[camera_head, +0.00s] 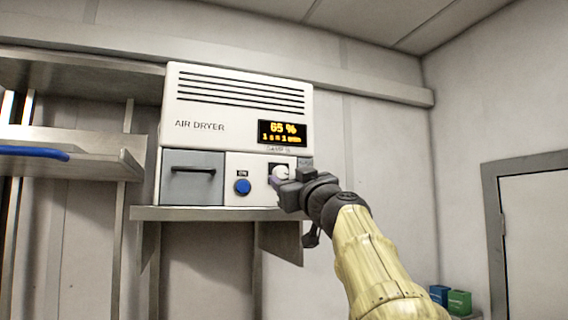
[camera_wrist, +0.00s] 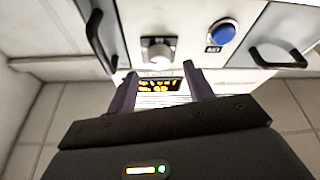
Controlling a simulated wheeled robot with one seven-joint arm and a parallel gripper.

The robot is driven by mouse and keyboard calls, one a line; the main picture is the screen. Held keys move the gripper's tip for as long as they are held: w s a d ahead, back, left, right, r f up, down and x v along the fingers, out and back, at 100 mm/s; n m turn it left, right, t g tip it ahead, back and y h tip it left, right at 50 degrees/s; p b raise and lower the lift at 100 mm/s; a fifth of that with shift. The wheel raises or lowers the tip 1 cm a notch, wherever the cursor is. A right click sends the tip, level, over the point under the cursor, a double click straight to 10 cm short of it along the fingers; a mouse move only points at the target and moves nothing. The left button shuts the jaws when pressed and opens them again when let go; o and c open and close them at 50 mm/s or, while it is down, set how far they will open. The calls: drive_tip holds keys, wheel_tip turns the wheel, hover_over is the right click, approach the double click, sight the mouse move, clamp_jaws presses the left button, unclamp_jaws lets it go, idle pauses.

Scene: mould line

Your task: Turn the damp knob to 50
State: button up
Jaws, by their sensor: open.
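The white damp knob (camera_head: 281,171) is on the front of the air dryer (camera_head: 190,95), at the lower right under the display. My gripper (camera_head: 277,183) is right at the knob in the head view and hides part of it. In the wrist view the knob (camera_wrist: 157,52) shows beyond the two open fingertips of my gripper (camera_wrist: 160,70), roughly centred between them, with nothing gripped. The orange display (camera_head: 282,132) reads 65 %, with a smaller line that seems to say 1 s = 1 min. The knob's pointer mark is not clear.
A blue ON button (camera_head: 242,186) is left of the knob. A grey drawer with a black handle (camera_head: 193,169) is farther left. The dryer stands on a metal shelf (camera_head: 200,214). Another black handle (camera_wrist: 97,38) is close to my left finger in the wrist view.

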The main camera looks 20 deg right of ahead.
sight(283, 173)
drive_tip(key=p+x, duration=0.2)
drive_tip(key=x, duration=0.2)
drive_tip(key=c, duration=1)
